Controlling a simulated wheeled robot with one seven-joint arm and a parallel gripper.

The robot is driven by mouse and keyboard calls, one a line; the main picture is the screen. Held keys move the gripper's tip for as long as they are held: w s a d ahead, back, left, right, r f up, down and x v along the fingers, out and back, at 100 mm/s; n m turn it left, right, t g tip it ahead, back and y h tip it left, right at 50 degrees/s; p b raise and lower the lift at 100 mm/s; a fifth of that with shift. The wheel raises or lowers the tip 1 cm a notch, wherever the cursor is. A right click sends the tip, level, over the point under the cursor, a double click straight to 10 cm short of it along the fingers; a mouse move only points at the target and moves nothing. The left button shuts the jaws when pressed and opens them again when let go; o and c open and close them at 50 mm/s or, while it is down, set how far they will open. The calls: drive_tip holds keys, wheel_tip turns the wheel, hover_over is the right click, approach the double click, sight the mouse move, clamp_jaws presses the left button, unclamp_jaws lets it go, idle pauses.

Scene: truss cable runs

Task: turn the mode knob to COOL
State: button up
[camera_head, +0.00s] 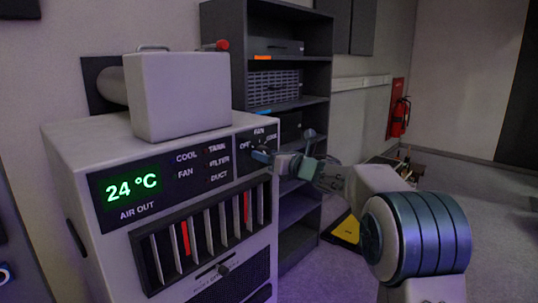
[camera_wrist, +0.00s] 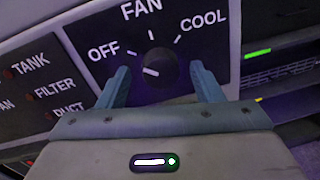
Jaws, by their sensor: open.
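The mode knob (camera_wrist: 160,68) is a dark round dial on a black panel (camera_wrist: 215,55), with OFF, FAN and COOL labels around its upper side. Its white pointer mark is at the left of the dial, nearest the OFF side and away from COOL. My gripper (camera_wrist: 160,72) is open, with one blue-grey finger on each side of the knob and a visible gap at both sides. In the head view my gripper (camera_head: 267,156) is at the upper right of the grey machine's front and largely hides the knob.
The machine (camera_head: 85,240) has a green 24 °C display (camera_head: 132,187), indicator labels and a vent with red-marked slats (camera_head: 205,235) below. A grey box (camera_head: 180,95) sits on top. A dark shelf rack (camera_head: 300,215) stands behind my arm. Open floor lies at right.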

drive_tip(key=shift+w+a, duration=0.15)
drive_tip(key=shift+c, duration=0.3)
drive_tip(key=c, duration=0.9)
drive_tip(key=shift+c, duration=0.2)
